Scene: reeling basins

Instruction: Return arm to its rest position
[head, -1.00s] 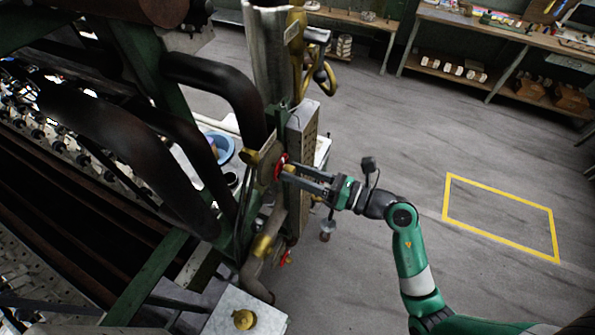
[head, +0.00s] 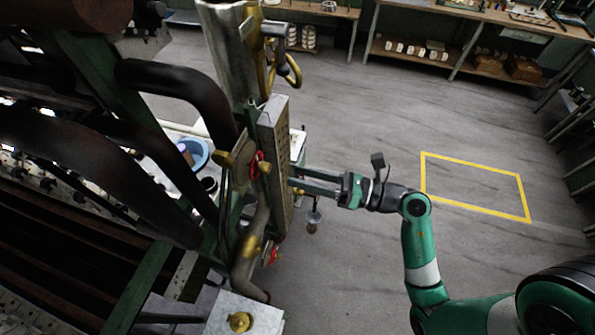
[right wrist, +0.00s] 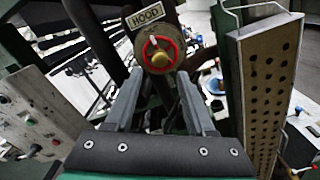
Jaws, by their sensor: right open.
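My right gripper (head: 296,180) is open and empty, its two dark fingers pointing left toward the machine in the head view. In the right wrist view its fingers (right wrist: 157,95) stand apart on either side of a red-ringed valve knob (right wrist: 160,50) with a brass centre, below a "HOOD" label (right wrist: 146,15). The knob (head: 258,164) also shows in the head view, left of the fingertips and apart from them. My right arm (head: 420,245) is green and comes in from the lower right. My left gripper is not in view.
A perforated panel (head: 273,140) stands close beside the fingers; it is at the right in the wrist view (right wrist: 265,90). Dark curved pipes (head: 190,85) fill the left. Open floor with a yellow outline (head: 475,211) lies right. Workbenches (head: 465,25) stand at the back.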

